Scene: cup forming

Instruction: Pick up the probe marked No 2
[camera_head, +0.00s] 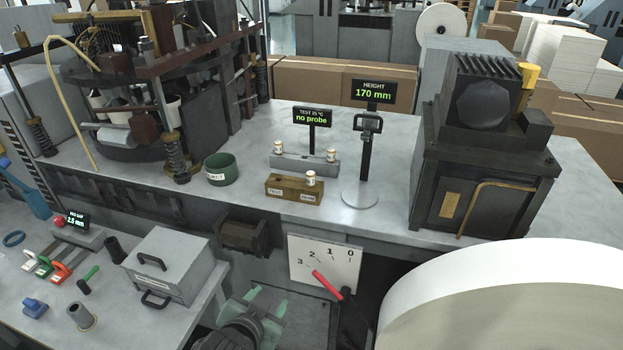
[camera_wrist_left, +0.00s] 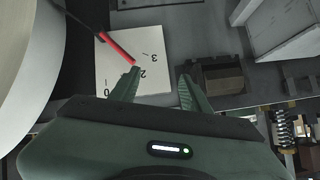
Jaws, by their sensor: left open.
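Three small probes with white labels and brass-coloured ends stand at the middle of the bench in the head view. One probe (camera_head: 278,148) is at the left end of a grey rack (camera_head: 304,164), and another probe (camera_head: 331,154) is at its right end. A third probe (camera_head: 310,178) stands in a wooden block (camera_head: 280,191) with labelled front compartments. The numbers on the probes are too small to read. My left gripper (camera_head: 264,302) is open and empty, low in front of the bench, well apart from the probes. Its fingers also show in the left wrist view (camera_wrist_left: 160,72). My right gripper is not in view.
A sign (camera_head: 312,117) behind the rack reads "no probe". A height gauge stand (camera_head: 365,160) reads 170 mm. A green cup (camera_head: 222,169) stands left of the block. A dial plate (camera_head: 325,262) with a red pointer is near my gripper. A large white roll (camera_head: 500,300) fills the lower right.

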